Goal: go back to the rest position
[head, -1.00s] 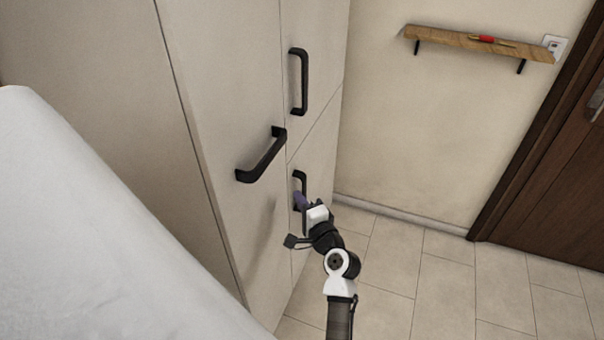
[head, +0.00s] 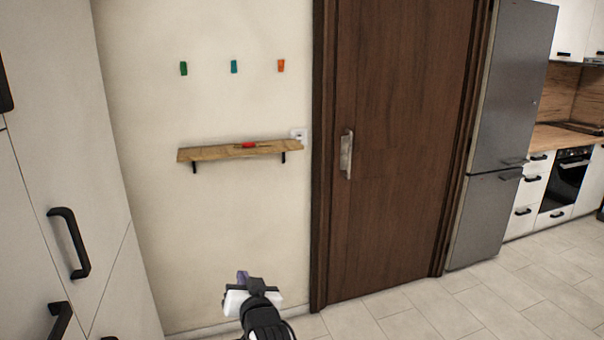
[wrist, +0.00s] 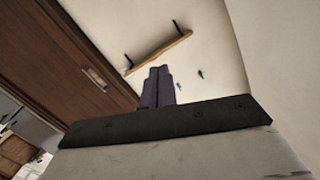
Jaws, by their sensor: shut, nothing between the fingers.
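My gripper (head: 243,277) shows at the bottom of the head view, in front of the beige wall below the wooden shelf. It is clear of the cabinet handles. In the wrist view its purple fingers (wrist: 158,86) are together with nothing between them. Much of my arm is below the edge of the head view.
White cabinets with black handles (head: 69,243) stand at left. A wooden shelf (head: 220,152) holding a small red item (head: 249,145) is on the wall, below three coloured hooks (head: 234,67). A brown door (head: 400,140), a grey fridge (head: 508,130) and open tiled floor (head: 480,310) are at right.

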